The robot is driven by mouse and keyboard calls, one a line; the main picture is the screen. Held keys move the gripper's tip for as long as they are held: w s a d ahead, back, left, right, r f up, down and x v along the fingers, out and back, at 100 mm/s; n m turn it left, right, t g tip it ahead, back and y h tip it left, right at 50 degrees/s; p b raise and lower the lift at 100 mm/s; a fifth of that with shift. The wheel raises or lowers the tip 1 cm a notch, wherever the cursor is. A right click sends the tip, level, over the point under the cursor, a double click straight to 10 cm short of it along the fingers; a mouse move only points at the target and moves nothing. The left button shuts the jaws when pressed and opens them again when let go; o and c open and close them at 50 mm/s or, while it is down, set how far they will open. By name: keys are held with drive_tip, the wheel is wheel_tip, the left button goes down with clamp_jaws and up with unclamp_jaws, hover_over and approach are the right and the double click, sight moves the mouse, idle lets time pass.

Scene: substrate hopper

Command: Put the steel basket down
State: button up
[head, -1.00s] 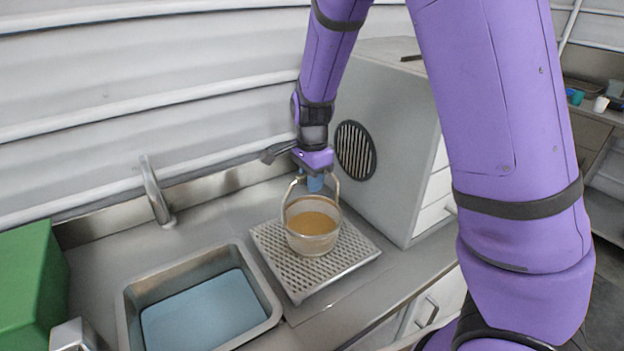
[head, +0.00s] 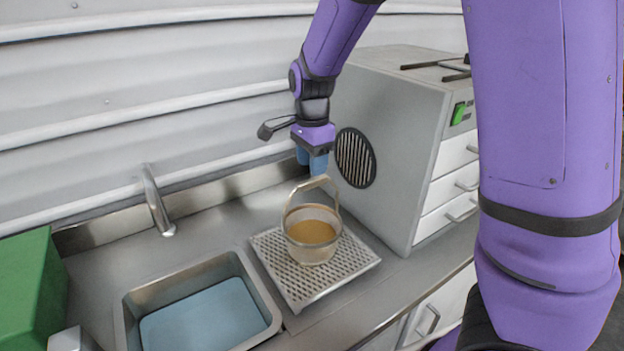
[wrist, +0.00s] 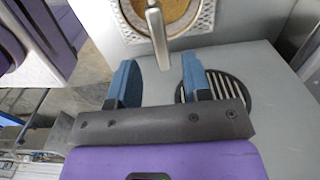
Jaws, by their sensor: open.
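The steel basket (head: 312,232) stands upright on the perforated drain tray (head: 290,288), with brown material inside and its hoop handle raised. My gripper (head: 318,170) is open and empty, just above and behind the top of the handle, apart from it. In the wrist view my two blue fingers (wrist: 157,80) are spread apart. The basket's handle (wrist: 157,35) shows beyond the fingertips there, and part of the basket's round contents (wrist: 175,12) is at the top edge.
A sink (head: 268,297) with blue-grey water is left of the tray, with a tap (head: 156,200) behind it. A green box (head: 30,285) is at far left. A grey cabinet (head: 395,140) with a round vent and drawers stands close on the right.

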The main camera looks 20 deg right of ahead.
wheel_tip(320, 180, up, 5)
drive_tip(key=shift+f, duration=0.1)
drive_tip(key=s+d+r+n+t, duration=0.1)
drive_tip(key=s+d+r+n, duration=0.1)
drive_tip(key=s+n, duration=0.3)
drive_tip(key=s+d+r+n+t, duration=0.2)
drive_tip(key=s+r+n, duration=0.3)
drive_tip(key=s, duration=0.7)
drive_tip(key=s+d+r+n+t, duration=0.2)
drive_tip(key=s+d+r+n, duration=0.1)
drive_tip(key=s, duration=0.6)
drive_tip(key=r+n, duration=0.1)
drive_tip(key=n, duration=0.1)
drive_tip(key=shift+n, duration=0.4)
drive_tip(key=shift+r, duration=0.1)
